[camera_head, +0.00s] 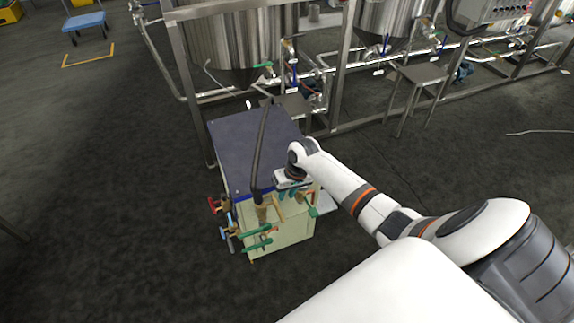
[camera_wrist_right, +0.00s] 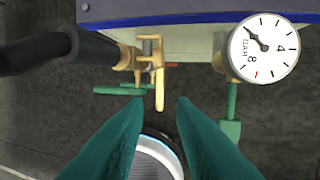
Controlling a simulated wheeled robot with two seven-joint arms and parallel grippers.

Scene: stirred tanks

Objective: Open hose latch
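The black hose (camera_head: 259,160) runs down over the cabinet's top to a brass coupling (camera_head: 262,213) on its front. In the right wrist view the hose (camera_wrist_right: 60,52) ends in this coupling (camera_wrist_right: 127,58). A yellow latch lever (camera_wrist_right: 159,90) hangs beside the coupling; it also shows in the head view (camera_head: 281,212). My right gripper (camera_wrist_right: 162,101) is open, its two green fingers apart, with the lever's lower end just ahead of the gap between the tips. No contact is visible. In the head view my right gripper (camera_head: 292,180) is at the cabinet's front edge. My left gripper is out of view.
A pressure gauge (camera_wrist_right: 263,47) sits right of the latch, with a green handle (camera_wrist_right: 230,128) below it. Steel tanks (camera_head: 233,45) stand behind.

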